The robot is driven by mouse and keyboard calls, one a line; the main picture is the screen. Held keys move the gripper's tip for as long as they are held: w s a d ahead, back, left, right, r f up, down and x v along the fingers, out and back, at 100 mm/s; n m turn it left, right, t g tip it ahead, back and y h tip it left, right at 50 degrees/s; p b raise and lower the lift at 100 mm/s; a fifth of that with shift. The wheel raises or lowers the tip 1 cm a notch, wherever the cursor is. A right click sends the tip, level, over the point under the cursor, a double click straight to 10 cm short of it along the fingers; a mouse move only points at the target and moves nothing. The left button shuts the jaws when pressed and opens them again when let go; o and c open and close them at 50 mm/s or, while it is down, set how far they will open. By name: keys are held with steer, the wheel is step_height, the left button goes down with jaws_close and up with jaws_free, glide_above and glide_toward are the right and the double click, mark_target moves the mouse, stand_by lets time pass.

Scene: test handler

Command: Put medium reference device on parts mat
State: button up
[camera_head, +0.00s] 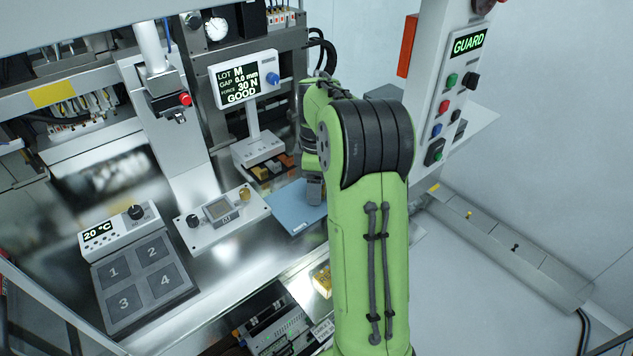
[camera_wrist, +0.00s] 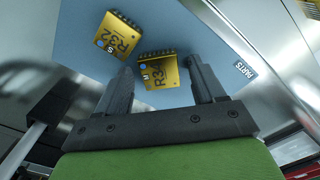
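The blue parts mat (camera_wrist: 215,45), marked PARTS, fills much of the wrist view. In the head view the mat (camera_head: 292,212) is partly covered by my arm. The medium reference device (camera_wrist: 158,72), a gold chip with dark pins and a small letter that looks like M, appears to lie on the mat. My gripper (camera_wrist: 160,68) is open, with one finger on either side of this device and a visible gap at each side. A second gold chip, marked R32 and S (camera_wrist: 118,36), lies on the mat to the upper left, close to the first.
A display (camera_head: 243,80) reads LOT M and GOOD above a small press fixture (camera_head: 258,148). A numbered four-place plate (camera_head: 140,280) stands at left. A white test panel (camera_head: 222,215) is left of the mat. A GUARD post (camera_head: 450,100) stands at right.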

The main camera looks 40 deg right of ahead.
steer(key=shift+r, duration=0.1)
step_height(320, 180, up, 12)
steer(key=p, duration=0.3)
steer(key=s+a+r+m+t, duration=0.1)
steer(key=s+a+r+m, duration=0.15)
steer(key=a, duration=0.35)
steer(key=s+a+f+m+t, duration=0.2)
steer(key=s+a+m, duration=0.1)
steer(key=s+a, duration=0.4)
steer(key=s+a+f+m+t, duration=0.2)
steer(key=s+a, duration=0.5)
steer(key=s, duration=0.4)
steer(key=shift+a+m+t+b, duration=0.3)
steer(key=shift+a+m, duration=0.1)
steer(key=shift+m, duration=0.35)
